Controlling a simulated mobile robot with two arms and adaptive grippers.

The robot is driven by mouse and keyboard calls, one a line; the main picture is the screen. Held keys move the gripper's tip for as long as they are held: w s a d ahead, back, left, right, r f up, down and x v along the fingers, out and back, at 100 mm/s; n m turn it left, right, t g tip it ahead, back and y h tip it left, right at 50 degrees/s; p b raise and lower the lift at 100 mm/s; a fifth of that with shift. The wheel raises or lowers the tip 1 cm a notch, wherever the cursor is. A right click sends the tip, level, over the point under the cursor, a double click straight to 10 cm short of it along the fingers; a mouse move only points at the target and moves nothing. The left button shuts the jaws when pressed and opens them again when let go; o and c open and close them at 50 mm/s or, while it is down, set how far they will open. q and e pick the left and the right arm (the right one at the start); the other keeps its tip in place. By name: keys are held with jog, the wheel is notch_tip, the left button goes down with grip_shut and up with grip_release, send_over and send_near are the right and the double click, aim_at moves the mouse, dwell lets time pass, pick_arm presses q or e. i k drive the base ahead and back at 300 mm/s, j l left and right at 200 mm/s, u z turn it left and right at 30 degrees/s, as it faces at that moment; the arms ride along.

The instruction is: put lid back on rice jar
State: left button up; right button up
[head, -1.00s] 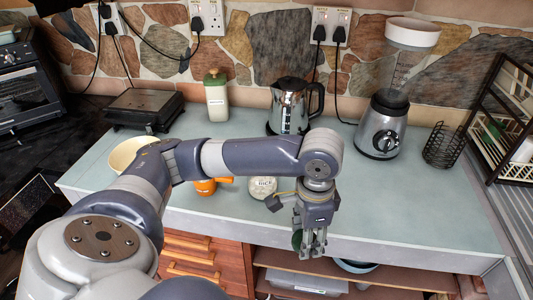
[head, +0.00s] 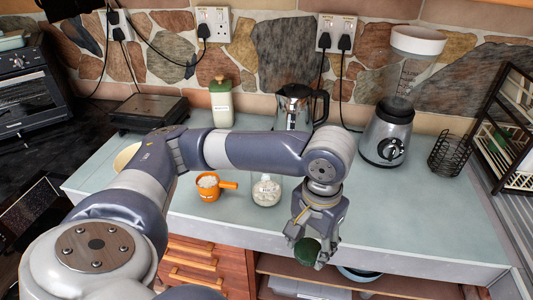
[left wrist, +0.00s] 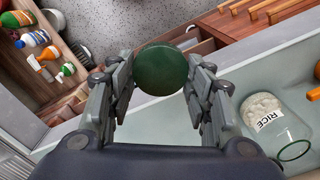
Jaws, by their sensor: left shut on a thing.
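A green round lid (head: 305,250) is held between the fingers of my left gripper (head: 312,238), near the counter's front edge. The lid (left wrist: 161,70) also shows between the fingertips (left wrist: 161,78) in the left wrist view, its round face toward the camera. The glass rice jar (head: 266,190) stands on the counter to the left of the gripper, its top without a lid. In the left wrist view the jar (left wrist: 285,135) is at the right, with white rice and a RICE label. The lid is apart from the jar. My right gripper is not in view.
An orange cup with a handle (head: 208,187) stands left of the jar. A kettle (head: 293,105), a green-lidded bottle (head: 221,103) and a blender (head: 387,132) stand behind. The counter (head: 415,205) right of my gripper is clear. Open shelves lie below the front edge.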

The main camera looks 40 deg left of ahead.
aim_at(266, 188)
jog(key=i+u, duration=0.1)
jog(key=u, duration=0.3)
jog(key=l+u, duration=0.15)
jog(key=u, duration=0.25)
jog(key=i+l+u, duration=0.1)
jog(key=u, duration=0.35)
jog(key=l+u, duration=0.15)
jog(key=u, duration=0.25)
